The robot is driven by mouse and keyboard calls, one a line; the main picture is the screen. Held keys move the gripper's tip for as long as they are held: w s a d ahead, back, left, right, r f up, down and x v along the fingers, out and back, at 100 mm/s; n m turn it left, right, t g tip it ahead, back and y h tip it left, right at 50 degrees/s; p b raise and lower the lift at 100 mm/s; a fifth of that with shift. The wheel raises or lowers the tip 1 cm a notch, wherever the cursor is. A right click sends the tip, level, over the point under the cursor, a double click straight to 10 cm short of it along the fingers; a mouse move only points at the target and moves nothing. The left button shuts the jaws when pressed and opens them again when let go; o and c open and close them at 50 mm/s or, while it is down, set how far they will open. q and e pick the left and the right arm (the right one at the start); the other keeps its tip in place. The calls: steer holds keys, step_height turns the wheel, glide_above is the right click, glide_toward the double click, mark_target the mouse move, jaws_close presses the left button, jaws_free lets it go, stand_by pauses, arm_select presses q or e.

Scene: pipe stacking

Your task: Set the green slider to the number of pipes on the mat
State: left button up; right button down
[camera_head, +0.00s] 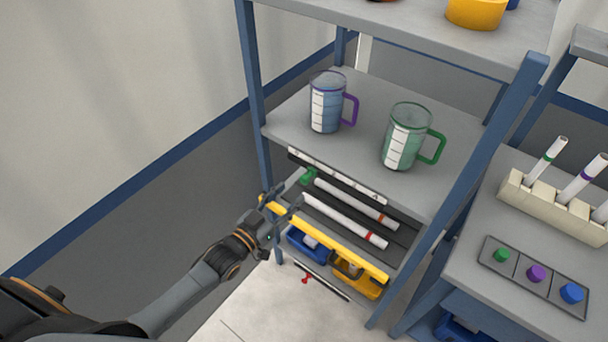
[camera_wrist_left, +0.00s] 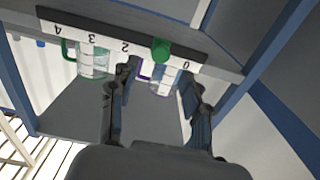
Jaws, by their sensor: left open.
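The green slider (camera_head: 308,177) sits near the left end of a white number scale (camera_head: 340,176) on the front edge of the middle shelf. In the left wrist view, the slider (camera_wrist_left: 161,50) stands between 0 and 2 and covers the mark there. Two white pipes with red or orange bands lie below on the dark mat (camera_head: 398,232): the rear pipe (camera_head: 350,203) and the front pipe (camera_head: 345,222). My left gripper (camera_head: 284,198) is open and empty, just in front of the slider. In its wrist view, its fingers (camera_wrist_left: 160,74) are spread either side below the slider.
A blue measuring jug (camera_head: 326,103) and a green one (camera_head: 403,138) stand on the middle shelf. A yellow rail (camera_head: 330,240) edges the lower shelf, above blue and yellow bins. A pipe rack (camera_head: 550,208) and a button panel (camera_head: 535,275) are at the right.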

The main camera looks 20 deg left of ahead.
mark_target(303, 181)
arm_select(q)
steer(key=p+x, duration=0.1)
steer(key=x, duration=0.6)
steer(key=shift+w+f, duration=0.1)
steer(key=shift+w, duration=0.2)
steer(key=shift+d, duration=0.1)
jaws_close()
